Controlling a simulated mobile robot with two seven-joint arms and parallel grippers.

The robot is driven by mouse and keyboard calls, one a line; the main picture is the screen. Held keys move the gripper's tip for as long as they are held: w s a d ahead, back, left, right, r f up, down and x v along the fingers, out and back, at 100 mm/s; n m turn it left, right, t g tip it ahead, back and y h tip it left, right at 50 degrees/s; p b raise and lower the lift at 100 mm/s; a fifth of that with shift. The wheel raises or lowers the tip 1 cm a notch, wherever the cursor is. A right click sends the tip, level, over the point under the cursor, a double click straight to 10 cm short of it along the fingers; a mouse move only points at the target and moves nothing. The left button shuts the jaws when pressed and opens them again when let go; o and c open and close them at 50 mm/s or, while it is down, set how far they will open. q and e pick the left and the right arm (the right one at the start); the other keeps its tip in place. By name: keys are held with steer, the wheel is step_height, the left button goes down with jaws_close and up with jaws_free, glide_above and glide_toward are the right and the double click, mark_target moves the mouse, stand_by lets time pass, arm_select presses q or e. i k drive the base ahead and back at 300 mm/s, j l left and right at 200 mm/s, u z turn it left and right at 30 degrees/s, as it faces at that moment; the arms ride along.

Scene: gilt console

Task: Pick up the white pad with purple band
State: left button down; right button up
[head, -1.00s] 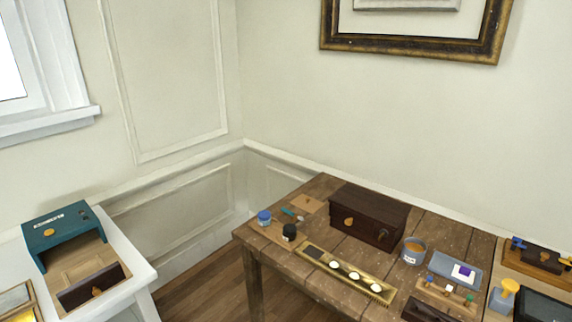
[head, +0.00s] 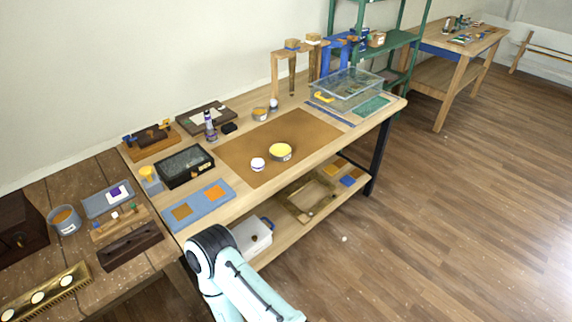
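A small white pad with a purple patch or band (head: 123,195) lies on a grey-blue tray (head: 96,207) on the dark wooden table at the left. It is small in the view and nothing covers it. One of my arms shows at the bottom centre, but its gripper is not in view. My other gripper is not in view either.
Beside the tray are a grey tin (head: 65,224), a wooden rack of small knobs (head: 120,221) and a dark slotted block (head: 130,246). A light wood workbench (head: 236,205) adjoins on the right, with a black case (head: 186,168) near. Open floor (head: 440,220) lies right.

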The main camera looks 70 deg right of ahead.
mark_target(257, 163)
steer(key=z, duration=2.2)
